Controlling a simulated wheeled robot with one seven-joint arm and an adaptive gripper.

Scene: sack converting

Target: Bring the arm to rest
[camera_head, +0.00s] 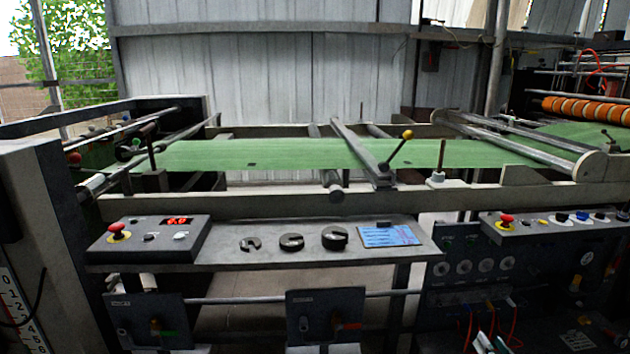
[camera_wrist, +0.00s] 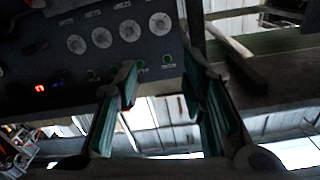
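My gripper (camera_wrist: 160,88) shows only in the wrist view. Its two dark fingers with green pads stand apart, and nothing is held between them. Behind the gap I see a dark panel and bright background. A dark panel with several round white dials (camera_wrist: 102,38) is beyond the fingers at the upper left. My arm and gripper are not visible in the head view.
The machine carries a green sheet (camera_head: 290,154) across its rollers. Control boxes with red buttons stand at left (camera_head: 150,240) and right (camera_head: 553,223). A yellow-knobbed lever (camera_head: 399,151) sticks up.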

